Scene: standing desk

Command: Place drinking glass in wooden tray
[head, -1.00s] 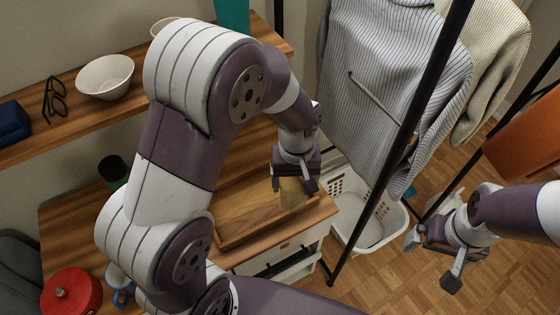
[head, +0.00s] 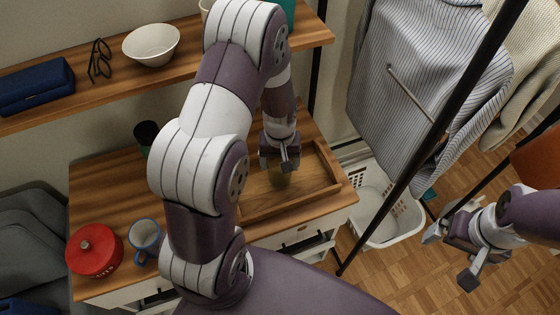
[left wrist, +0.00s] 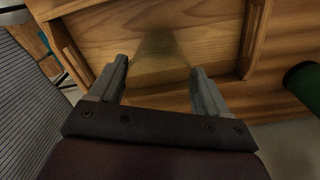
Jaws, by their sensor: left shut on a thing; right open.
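The wooden tray (head: 292,206) lies on the right part of the wooden desk top. My left gripper (head: 281,164) is over the tray and shut on the drinking glass (head: 279,180), which is see-through and brownish against the wood. In the left wrist view the glass (left wrist: 158,58) shows faintly between the two fingers (left wrist: 158,82), with the tray's wall (left wrist: 68,50) and floor beyond it. I cannot tell whether the glass touches the tray floor. My right gripper (head: 450,257) is open and empty, off to the right above the floor.
A red pot (head: 95,252), a blue-rimmed mug (head: 145,238) and a dark green cup (head: 146,136) stand on the desk's left part. A shelf above holds a white bowl (head: 151,45), glasses (head: 100,60) and a blue case (head: 36,87). A clothes rack's black pole (head: 440,130) and white basket (head: 385,228) stand right.

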